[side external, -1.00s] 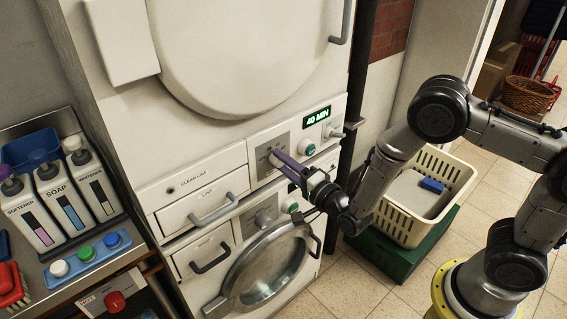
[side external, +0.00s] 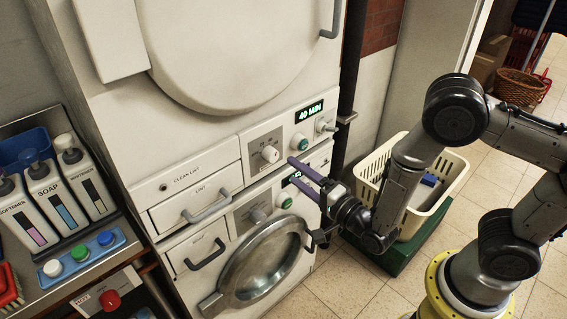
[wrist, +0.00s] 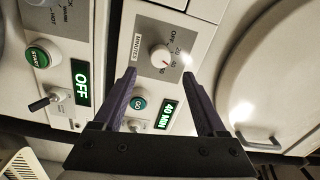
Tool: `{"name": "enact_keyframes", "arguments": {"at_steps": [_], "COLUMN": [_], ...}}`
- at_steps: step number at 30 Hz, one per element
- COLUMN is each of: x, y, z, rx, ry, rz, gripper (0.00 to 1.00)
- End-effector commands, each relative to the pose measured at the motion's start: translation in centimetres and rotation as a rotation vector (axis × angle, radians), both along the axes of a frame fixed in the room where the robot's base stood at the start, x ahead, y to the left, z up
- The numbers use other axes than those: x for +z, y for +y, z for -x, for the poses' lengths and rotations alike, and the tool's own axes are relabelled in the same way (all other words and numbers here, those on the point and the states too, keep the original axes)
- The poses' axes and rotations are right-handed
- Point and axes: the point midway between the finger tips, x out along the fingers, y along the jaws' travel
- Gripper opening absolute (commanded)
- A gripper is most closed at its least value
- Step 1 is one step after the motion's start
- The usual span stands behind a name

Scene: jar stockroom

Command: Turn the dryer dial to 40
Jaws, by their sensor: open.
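The dryer dial (side external: 270,154) is a white knob on a grey plate (side external: 262,146) on the upper machine's panel. The dryer display (side external: 310,113) reads 40 MIN, also in the wrist view (wrist: 169,114). My gripper (side external: 297,168) is open, its two purple fingers apart and empty. It stands off the panel, to the lower right of the dial and apart from it.
A green GO button (side external: 302,142) and a small lever (side external: 326,127) sit right of the dial. The lower machine has its own knob (side external: 258,216) and an OFF display (wrist: 82,81). A cream basket (side external: 405,225) stands at right on a green base.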

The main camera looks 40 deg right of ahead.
Motion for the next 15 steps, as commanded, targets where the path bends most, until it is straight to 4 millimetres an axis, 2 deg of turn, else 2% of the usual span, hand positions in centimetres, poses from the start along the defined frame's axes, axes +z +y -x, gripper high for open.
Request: {"name": "enact_keyframes", "arguments": {"at_steps": [1,6,10,15], "x": [0.0,-0.2,-0.2,-0.2], "y": [0.1,0.1,0.1,0.0], "z": [1.2,4.2,5.5,6.2], "rx": [0.004,0.004,0.003,0.0], "ry": [0.001,0.001,0.001,0.0], "rz": [0.001,0.0,0.0,0.0], "gripper": [0.74,0.74,0.74,0.74]}}
